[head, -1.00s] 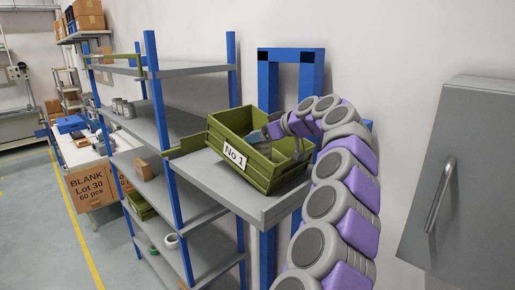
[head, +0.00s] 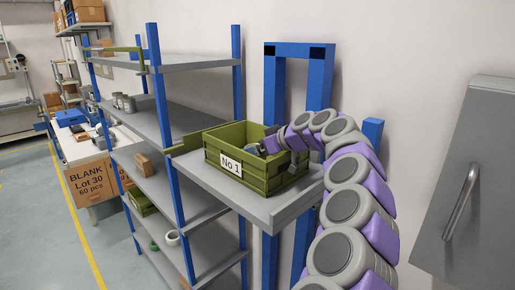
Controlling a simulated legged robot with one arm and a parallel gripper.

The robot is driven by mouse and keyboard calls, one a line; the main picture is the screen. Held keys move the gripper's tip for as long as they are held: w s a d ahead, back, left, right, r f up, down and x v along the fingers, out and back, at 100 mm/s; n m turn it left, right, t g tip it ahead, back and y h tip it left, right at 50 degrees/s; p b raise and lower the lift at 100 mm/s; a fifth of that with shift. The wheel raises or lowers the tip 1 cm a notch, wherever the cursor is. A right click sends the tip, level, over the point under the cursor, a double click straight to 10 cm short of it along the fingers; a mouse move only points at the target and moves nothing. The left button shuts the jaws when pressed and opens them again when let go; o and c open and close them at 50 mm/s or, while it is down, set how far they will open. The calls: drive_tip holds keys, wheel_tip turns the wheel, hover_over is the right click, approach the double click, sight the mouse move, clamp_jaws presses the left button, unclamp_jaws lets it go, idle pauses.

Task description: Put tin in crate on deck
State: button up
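A green crate (head: 223,161) labelled "No 1" stands on a grey deck (head: 269,205) fixed to blue posts. My arm reaches in from the right, and my gripper (head: 262,148) is down at the crate's open top, partly inside it. The crate wall hides the fingertips, so I cannot tell whether they hold anything. Small grey tins (head: 126,103) stand together on the upper middle shelf of the rack at left. No tin can be made out inside the crate.
A blue-and-grey shelf rack (head: 190,62) stands left of the deck. Its lower shelves hold a brown box (head: 144,163), a green bin (head: 141,203) and a white ring-shaped item (head: 172,238). A grey cabinet (head: 462,185) with a handle is on the right wall. Open floor lies at left.

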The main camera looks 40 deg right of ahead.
drive_tip(key=shift+s+d+r, duration=0.2)
drive_tip(key=shift+s+d, duration=0.05)
drive_tip(key=shift+s, duration=0.05)
drive_tip(key=b+v, duration=0.2)
drive_tip(key=v, duration=0.9)
drive_tip(key=shift+s+a+r, duration=0.15)
drive_tip(key=shift+s+a, duration=0.05)
drive_tip(key=shift+a, duration=0.25)
